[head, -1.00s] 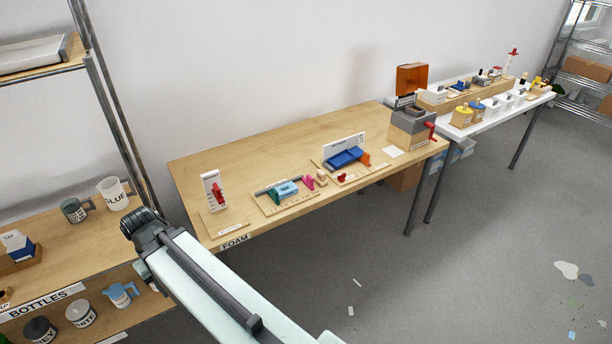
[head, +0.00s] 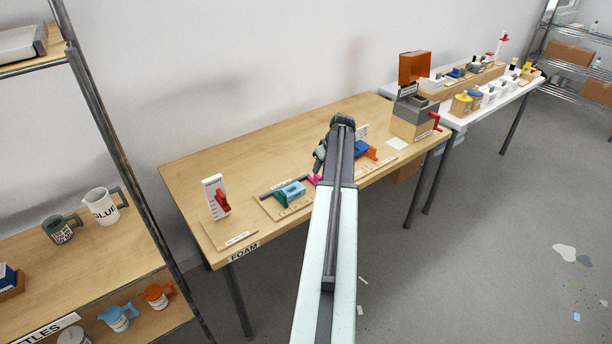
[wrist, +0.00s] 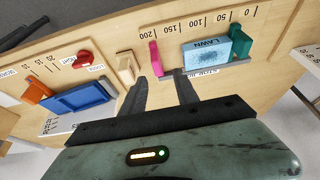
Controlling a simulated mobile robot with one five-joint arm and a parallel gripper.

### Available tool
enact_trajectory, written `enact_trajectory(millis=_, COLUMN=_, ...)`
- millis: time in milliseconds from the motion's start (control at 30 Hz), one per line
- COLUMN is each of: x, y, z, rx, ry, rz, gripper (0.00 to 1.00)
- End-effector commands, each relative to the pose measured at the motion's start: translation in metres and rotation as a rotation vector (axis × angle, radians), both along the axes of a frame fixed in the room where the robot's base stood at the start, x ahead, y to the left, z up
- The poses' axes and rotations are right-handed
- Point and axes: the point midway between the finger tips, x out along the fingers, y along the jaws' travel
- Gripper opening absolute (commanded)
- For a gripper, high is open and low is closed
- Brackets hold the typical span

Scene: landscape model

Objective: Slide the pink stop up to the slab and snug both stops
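The pink stop (wrist: 154,58) stands on the scale board, apart from the light blue slab labelled LAWN (wrist: 205,54), with a gap between them. A green stop (wrist: 240,42) stands at the slab's other end, close against it. The head view also shows the pink stop (head: 314,179), the slab (head: 292,189) and the green stop (head: 280,198). My gripper (wrist: 159,82) is open and empty. Its two dark fingers reach toward the pink stop, which appears just past the tips, between them. In the head view my arm hides most of the gripper.
A small wooden block (wrist: 126,66) stands left of the pink stop in the wrist view. Beyond it are a blue tray (wrist: 78,97), an orange part (wrist: 36,90) and a red knob (wrist: 84,57). A grey rail (wrist: 232,74) runs along the slab.

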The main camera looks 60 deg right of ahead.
Motion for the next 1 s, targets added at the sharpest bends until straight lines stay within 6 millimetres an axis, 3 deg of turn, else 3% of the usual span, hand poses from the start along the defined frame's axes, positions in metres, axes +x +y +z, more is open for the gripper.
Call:
enact_trajectory(millis=100, x=-0.006, y=-0.007, z=0.000, rx=-0.005, ry=-0.004, rz=-0.002, gripper=0.36)
enact_trajectory(millis=267, x=0.001, y=-0.004, z=-0.007, rx=-0.004, ry=-0.003, rz=0.005, gripper=0.36)
enact_trajectory(millis=700, x=0.031, y=-0.008, z=-0.072, rx=-0.004, ry=-0.003, rz=0.013, gripper=0.36)
enact_trajectory(millis=1000, x=0.034, y=-0.008, z=-0.072, rx=-0.004, ry=-0.003, rz=0.013, gripper=0.36)
